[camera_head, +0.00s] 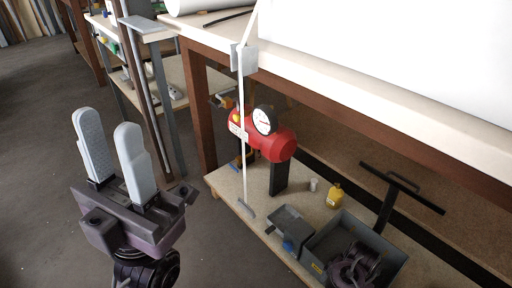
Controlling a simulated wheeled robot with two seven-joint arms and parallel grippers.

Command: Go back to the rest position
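My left gripper (106,125) is at the left, its two pale grey fingers pointing up. The fingers stand apart with nothing between them, so it is open and empty. It is over the dark floor, clear of the workbench. No fingers of my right gripper can be made out.
A workbench (335,82) with brown legs spans the upper right, carrying a large white object. A thin white bar (243,130) stands at its edge. Below, a shelf holds a red device with a gauge (265,121), a yellow bottle (335,195) and a grey box (391,262).

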